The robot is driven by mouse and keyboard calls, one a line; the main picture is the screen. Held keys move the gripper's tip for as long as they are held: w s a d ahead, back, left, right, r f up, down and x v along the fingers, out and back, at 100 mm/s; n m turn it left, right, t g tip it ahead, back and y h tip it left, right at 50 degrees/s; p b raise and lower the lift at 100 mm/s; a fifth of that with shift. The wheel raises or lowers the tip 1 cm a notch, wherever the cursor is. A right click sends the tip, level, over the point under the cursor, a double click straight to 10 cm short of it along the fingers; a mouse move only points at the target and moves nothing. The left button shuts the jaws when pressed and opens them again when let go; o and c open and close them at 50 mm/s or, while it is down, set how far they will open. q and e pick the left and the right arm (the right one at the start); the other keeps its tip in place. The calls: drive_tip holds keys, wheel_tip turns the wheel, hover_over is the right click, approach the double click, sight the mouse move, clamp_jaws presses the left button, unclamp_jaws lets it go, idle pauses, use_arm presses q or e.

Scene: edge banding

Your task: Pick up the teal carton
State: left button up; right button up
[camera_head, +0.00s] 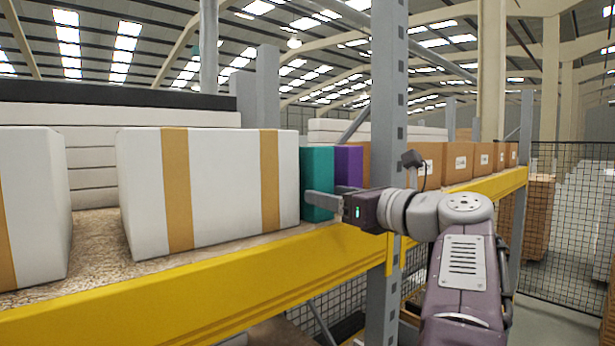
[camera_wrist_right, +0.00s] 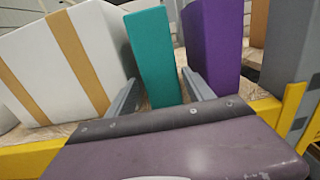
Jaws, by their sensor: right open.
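The teal carton (camera_head: 317,170) stands upright on the shelf in the head view, between a large white box and a purple carton. My right gripper (camera_head: 322,203) is in front of its lower part, and a finger covers some of it. In the right wrist view the teal carton (camera_wrist_right: 155,58) stands ahead, between the two spread fingers of my right gripper (camera_wrist_right: 160,92). The fingers are open, one at each side of its lower part. I cannot tell whether they touch it. My left gripper is not in view.
The white box (camera_head: 215,190) with tan bands is close on the left, and the purple carton (camera_head: 348,165) close on the right. A grey rack upright (camera_head: 386,120) stands right of them. A yellow beam (camera_head: 200,290) runs along the shelf's front edge.

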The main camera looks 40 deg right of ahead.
sight(303, 192)
drive_tip(key=w, duration=0.4)
drive_tip(key=shift+w+a+f, duration=0.1)
drive_tip(key=shift+w+f, duration=0.15)
drive_tip(key=shift+w, duration=0.15)
drive_tip(key=w+p, duration=0.2)
drive_tip(key=w, duration=0.1)
drive_tip(key=shift+a+r, duration=0.15)
drive_tip(key=shift+w+p, duration=0.3)
drive_tip(key=shift+p, duration=0.1)
drive_tip(key=shift+s, duration=0.15)
drive_tip(key=shift+w, duration=0.35)
drive_tip(key=c, duration=0.8)
drive_tip(key=shift+f, duration=0.2)
clamp_jaws()
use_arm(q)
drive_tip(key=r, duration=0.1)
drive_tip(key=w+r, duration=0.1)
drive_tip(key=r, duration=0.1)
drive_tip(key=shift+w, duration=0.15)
